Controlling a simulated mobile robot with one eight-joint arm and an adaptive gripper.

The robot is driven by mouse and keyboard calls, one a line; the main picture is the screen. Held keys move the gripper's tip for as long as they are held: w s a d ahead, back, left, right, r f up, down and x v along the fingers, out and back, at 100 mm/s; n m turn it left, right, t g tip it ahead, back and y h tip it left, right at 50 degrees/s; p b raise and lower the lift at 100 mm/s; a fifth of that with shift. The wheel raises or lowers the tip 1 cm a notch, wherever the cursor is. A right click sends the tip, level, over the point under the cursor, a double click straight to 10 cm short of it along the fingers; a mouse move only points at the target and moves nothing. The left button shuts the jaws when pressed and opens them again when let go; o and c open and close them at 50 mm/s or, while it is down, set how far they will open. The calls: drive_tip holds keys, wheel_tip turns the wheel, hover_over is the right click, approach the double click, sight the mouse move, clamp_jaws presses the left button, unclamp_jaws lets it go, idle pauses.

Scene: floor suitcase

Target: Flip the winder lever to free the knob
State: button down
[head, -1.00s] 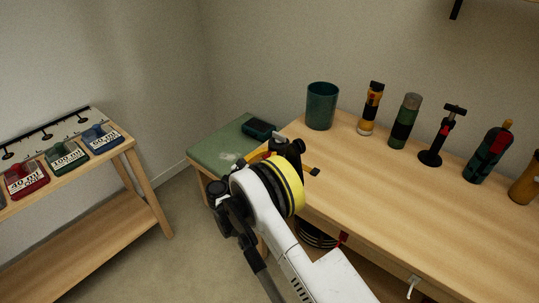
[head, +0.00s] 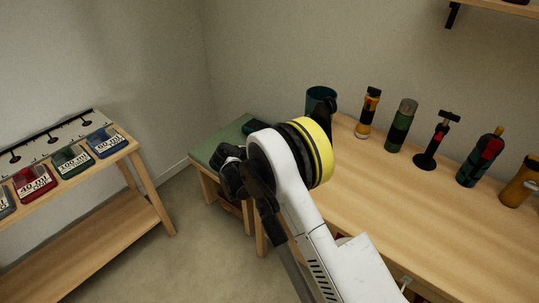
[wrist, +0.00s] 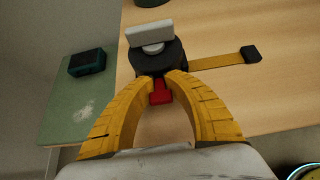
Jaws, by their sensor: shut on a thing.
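The winder shows at the top of the wrist view as a dark round body (wrist: 163,60) with a pale grey plate (wrist: 150,33) on top. A yellow strap (wrist: 215,60) with a black end (wrist: 251,54) runs right from it. A small red lever (wrist: 160,95) sits just below the dark body. My gripper (wrist: 161,84) has its two yellow, ribbed fingers around the red lever, close against the dark body, and looks shut on the lever. In the head view, my own arm hides the winder and the fingertips.
The winder is over the wooden bench (head: 400,210). A teal cup (head: 320,96), two torches and a small black stand (head: 435,142) are along its back. A green-topped side table (head: 222,140) with a dark box (wrist: 86,62) is left.

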drive_tip(key=shift+a+g+y, duration=0.2)
drive_tip(key=shift+g+y, duration=0.1)
idle(0.4)
drive_tip(key=c, duration=1.5)
unclamp_jaws()
drive_tip(key=shift+s+r, duration=0.1)
drive_tip(key=shift+o, duration=0.2)
drive_tip(key=v, duration=1.2)
